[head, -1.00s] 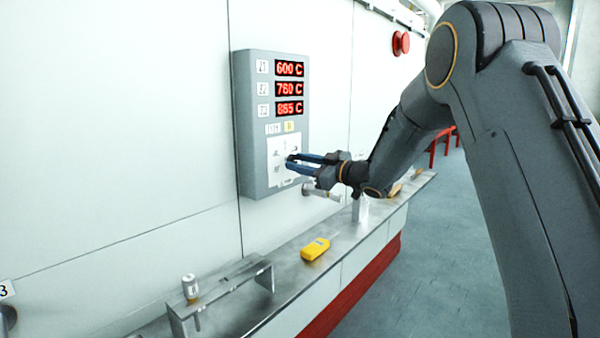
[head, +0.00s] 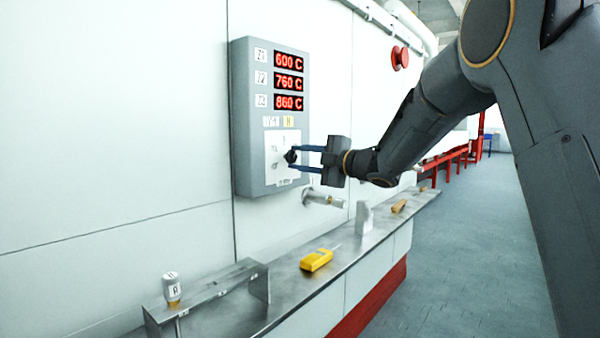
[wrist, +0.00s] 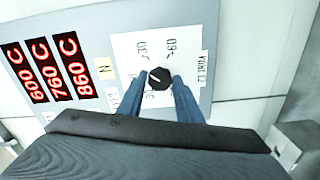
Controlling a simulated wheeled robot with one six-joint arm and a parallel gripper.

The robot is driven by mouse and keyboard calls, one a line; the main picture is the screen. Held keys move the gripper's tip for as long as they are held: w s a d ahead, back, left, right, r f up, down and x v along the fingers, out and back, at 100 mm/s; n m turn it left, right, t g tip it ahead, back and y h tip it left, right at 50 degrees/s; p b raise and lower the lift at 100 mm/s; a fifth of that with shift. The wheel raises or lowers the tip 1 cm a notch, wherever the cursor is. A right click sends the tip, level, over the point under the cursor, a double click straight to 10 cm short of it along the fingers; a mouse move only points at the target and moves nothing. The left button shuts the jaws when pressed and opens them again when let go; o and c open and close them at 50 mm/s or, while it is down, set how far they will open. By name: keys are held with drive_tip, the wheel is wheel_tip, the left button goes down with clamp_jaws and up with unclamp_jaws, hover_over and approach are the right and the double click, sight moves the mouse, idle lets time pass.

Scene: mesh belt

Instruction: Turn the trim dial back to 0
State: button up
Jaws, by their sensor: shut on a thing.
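The trim dial (head: 291,156) is a small black knob on a white plate (head: 283,176) low on the grey wall panel (head: 243,120). In the wrist view the dial (wrist: 158,78) shows a pale pointer line, with printed marks such as 30 and 60 around it. My gripper (head: 297,158) reaches the dial from the right, its blue fingers on either side of the knob. In the wrist view the fingers of my gripper (wrist: 160,84) are shut on the knob. Some scale marks are hidden behind the fingers.
The panel's red displays (head: 289,82) read 600 C, 760 C and 860 C. Below are a metal ledge (head: 280,300), a yellow handheld device (head: 316,261) and a raised bracket (head: 205,300) with a small labelled bottle (head: 172,288). A red button (head: 400,58) is on the wall.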

drive_tip(key=n+b, duration=0.5)
drive_tip(key=b, duration=0.1)
drive_tip(key=shift+f, duration=0.2)
drive_tip(key=n+b, duration=0.2)
drive_tip(key=b, duration=0.1)
drive_tip(key=shift+r+n, duration=0.15)
drive_tip(key=shift+n, duration=0.15)
drive_tip(key=shift+b, duration=0.3)
drive_tip(key=o, duration=1)
drive_tip(key=shift+o, duration=0.2)
drive_tip(key=v, duration=0.7)
drive_tip(key=shift+s+d, duration=0.25)
drive_tip(key=shift+d, duration=0.05)
